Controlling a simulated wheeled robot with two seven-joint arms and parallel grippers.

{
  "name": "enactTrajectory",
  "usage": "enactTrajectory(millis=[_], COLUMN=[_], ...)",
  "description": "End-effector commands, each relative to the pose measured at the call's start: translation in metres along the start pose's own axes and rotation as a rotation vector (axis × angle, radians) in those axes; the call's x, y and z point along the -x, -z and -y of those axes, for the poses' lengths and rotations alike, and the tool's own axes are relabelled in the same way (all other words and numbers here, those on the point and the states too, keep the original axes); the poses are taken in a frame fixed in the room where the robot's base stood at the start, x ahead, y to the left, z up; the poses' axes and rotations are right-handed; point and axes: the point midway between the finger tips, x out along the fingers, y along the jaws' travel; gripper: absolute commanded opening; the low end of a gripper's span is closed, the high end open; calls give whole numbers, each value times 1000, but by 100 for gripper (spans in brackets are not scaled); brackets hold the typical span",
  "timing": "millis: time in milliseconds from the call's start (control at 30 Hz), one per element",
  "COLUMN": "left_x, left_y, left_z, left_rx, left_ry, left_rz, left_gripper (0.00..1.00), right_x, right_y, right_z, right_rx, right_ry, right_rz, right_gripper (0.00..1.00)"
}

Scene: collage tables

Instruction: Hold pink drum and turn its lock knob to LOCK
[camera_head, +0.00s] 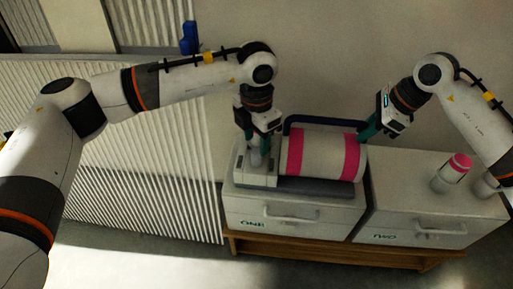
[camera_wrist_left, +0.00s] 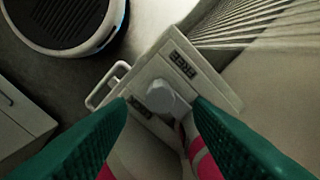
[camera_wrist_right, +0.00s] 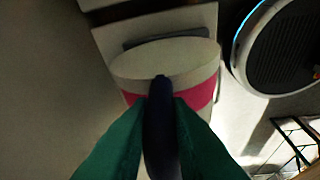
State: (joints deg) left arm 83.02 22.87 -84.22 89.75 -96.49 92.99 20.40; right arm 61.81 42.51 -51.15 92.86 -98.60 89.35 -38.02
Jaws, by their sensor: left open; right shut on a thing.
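The pink drum (camera_head: 323,155), white with pink bands, lies on its side in a grey stand on the left cabinet. Its dark blue handle (camera_head: 300,121) runs along its back; in the right wrist view the handle (camera_wrist_right: 160,140) is between my fingers. My right gripper (camera_wrist_right: 158,105) is shut on it near the drum's right end. The grey lock knob (camera_wrist_left: 163,97) sits on a pale plate beside the drum, with a FREE label (camera_wrist_left: 182,63) on one side. A label opposite is partly hidden. My left gripper (camera_wrist_left: 162,106) is open, its fingers apart on either side of the knob; contact cannot be told.
The left cabinet (camera_head: 290,207) is marked ONE and the right cabinet (camera_head: 415,215) TWO. A smaller white container with a pink top (camera_head: 457,165) stands on the right cabinet near my right arm. A ribbed white panel (camera_head: 140,150) stands at left. A wall is behind.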

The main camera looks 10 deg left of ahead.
Motion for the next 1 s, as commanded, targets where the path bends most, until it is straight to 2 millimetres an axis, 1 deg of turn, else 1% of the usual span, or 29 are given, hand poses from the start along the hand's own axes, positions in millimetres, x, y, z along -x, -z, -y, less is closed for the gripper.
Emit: enactTrajectory(millis=[33,100,200,300,400,500,733,767,800,900,1000], left_x=[13,28,46,60,68,72,72,72,72,72,72], left_y=[0,1,0,0,0,0,0,0,0,0,0], left_z=[0,0,0,0,0,0,0,0,0,0,0], left_rx=[-1,0,-1,-1,-1,-1,-1,-1,-1,-1,-1], left_ry=[2,2,2,0,0,-1,-1,-1,-1,-1,-1], left_rz=[-4,-4,-3,-1,-1,1,1,1,1,1,1], left_gripper=[47,47,47,47,47,47,47,47,47,47,47], right_x=[1,1,1,1,1,1,1,1,1,1,0], right_y=[0,0,0,0,0,0,0,0,0,0,0], right_z=[-1,-1,-1,-1,-1,-1,-1,-1,-1,-1,0], right_rx=[-3,-3,-3,-3,-3,-3,-3,-3,-3,-2,-1], right_ry=[-2,-2,-2,-2,-2,-2,-2,-2,-2,-2,-1], right_rz=[0,0,0,0,0,0,0,0,0,0,0], right_gripper=[0,0,0,0,0,0,0,22,28,42,42])
